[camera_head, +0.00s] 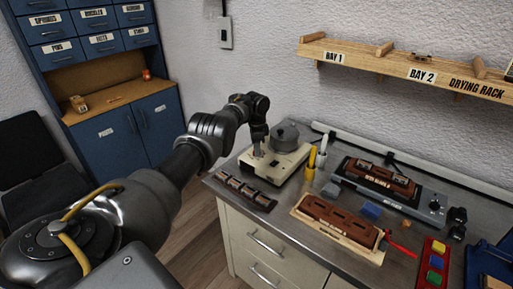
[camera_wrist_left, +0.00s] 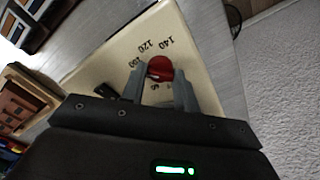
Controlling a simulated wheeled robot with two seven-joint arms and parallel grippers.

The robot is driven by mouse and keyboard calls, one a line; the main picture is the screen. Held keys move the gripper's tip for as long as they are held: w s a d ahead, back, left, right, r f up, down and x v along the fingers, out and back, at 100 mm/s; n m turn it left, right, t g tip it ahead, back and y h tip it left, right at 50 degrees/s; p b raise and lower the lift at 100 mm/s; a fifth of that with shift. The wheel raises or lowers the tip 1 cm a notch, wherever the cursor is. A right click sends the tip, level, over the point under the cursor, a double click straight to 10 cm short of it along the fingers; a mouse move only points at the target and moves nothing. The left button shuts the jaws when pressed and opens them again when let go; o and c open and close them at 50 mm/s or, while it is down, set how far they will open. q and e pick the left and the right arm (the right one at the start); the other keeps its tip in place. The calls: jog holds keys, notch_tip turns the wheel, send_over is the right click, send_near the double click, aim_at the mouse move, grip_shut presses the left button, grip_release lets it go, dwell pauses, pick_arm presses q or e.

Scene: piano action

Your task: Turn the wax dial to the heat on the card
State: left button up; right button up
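The wax heater (camera_head: 265,170), a cream box with a grey lidded pot (camera_head: 285,137), stands at the back left of the bench. In the left wrist view its red dial (camera_wrist_left: 160,68) shows on the cream panel (camera_wrist_left: 185,45), with printed numbers around it; 100, 120 and 140 are readable. My left gripper (camera_head: 257,150) reaches down over the heater. In the wrist view its fingers (camera_wrist_left: 160,78) lie on either side of the dial; whether they press on it I cannot tell. The dial's pointer is not clear. I cannot make out a heat card. My right gripper is not in view.
A dark strip with several pieces (camera_head: 246,191) lies at the bench's front left edge.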

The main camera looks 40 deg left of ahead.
pick_arm(q)
jog(key=o, duration=0.4)
notch_tip(320, 180, up, 11)
jog(key=shift+b, duration=0.3)
jog(key=shift+f, duration=0.15)
dwell(0.5)
